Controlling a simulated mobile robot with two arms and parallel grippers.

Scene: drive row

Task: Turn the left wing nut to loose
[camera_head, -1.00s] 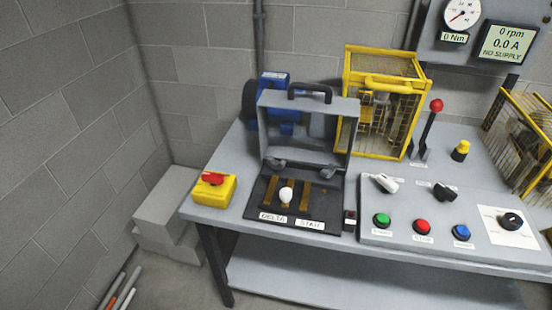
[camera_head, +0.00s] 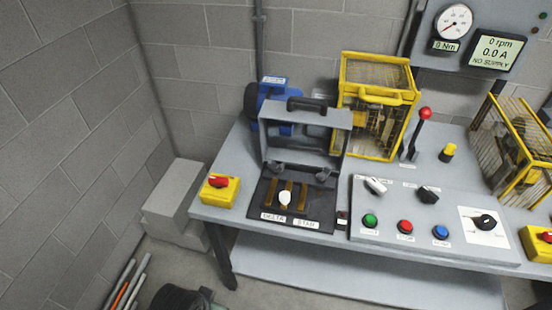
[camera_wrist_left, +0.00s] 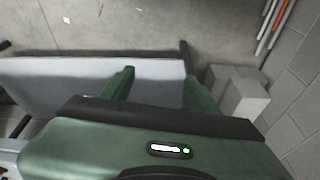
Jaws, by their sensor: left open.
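The left wing nut (camera_head: 277,168) is a small dark grey piece at the left foot of the raised grey lid (camera_head: 334,142), just behind the black terminal board (camera_head: 262,193). A second wing nut (camera_head: 323,174) sits at the lid's right foot. Whether either is tight or loose is too small to tell. My left gripper (camera_wrist_left: 158,88) shows in the left wrist view with its two green fingers apart and nothing between them. Part of my left arm shows at the bottom edge of the head view, well below and in front of the bench. My right gripper is out of view.
A yellow box with a red switch (camera_head: 220,188) stands left of the board. A yellow cage (camera_head: 372,105), a red-knobbed lever (camera_head: 418,130) and a button panel (camera_head: 385,205) stand to the right. Grey blocks (camera_head: 175,200) and pipes (camera_head: 128,285) are on the floor.

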